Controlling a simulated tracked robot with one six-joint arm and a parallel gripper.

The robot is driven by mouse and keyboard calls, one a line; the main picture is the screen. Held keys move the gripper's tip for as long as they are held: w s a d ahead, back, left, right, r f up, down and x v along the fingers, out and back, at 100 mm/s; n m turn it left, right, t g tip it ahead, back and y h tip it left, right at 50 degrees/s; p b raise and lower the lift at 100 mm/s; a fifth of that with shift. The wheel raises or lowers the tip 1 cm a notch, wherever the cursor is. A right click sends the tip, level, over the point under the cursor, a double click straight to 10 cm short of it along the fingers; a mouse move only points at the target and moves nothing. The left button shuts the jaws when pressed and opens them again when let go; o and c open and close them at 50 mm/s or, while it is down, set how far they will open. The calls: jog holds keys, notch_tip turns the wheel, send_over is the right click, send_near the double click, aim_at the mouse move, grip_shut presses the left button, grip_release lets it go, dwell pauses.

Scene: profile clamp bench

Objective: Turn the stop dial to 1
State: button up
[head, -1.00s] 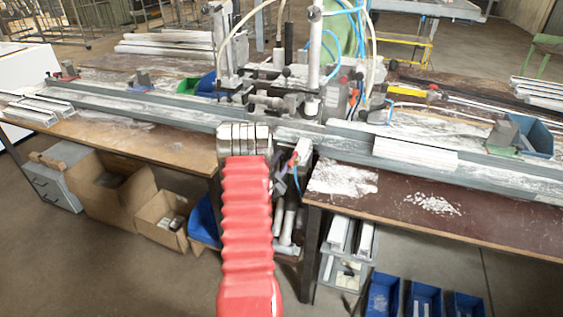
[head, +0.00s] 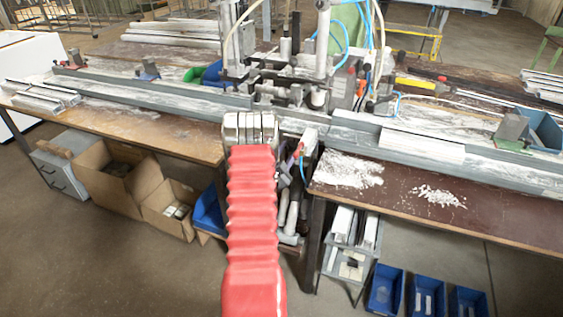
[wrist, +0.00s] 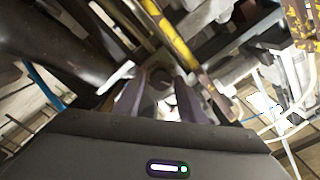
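I cannot pick out the stop dial for certain in either view, and no number on it is readable. In the wrist view my gripper (wrist: 160,88) has its two purple-grey fingers apart. A dark round knob-like part (wrist: 161,76) shows between and just beyond the fingertips; I cannot tell whether they touch it. In the head view my red-sleeved arm reaches up to the bench's front edge, below the clamp machine (head: 290,92).
A long grey rail (head: 165,92) runs along the bench on both sides of the machine. Blue air hoses (head: 345,45) hang above it. A yellow bar (wrist: 175,35) and dark machine parts crowd close around my gripper. Blue bins (head: 420,295) stand on the floor at lower right.

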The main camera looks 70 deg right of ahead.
jog(key=w+a, duration=0.1)
jog(key=a, duration=1.2)
jog(key=shift+w+a, duration=0.15)
jog(key=shift+a, duration=0.1)
jog(key=shift+f, duration=0.1)
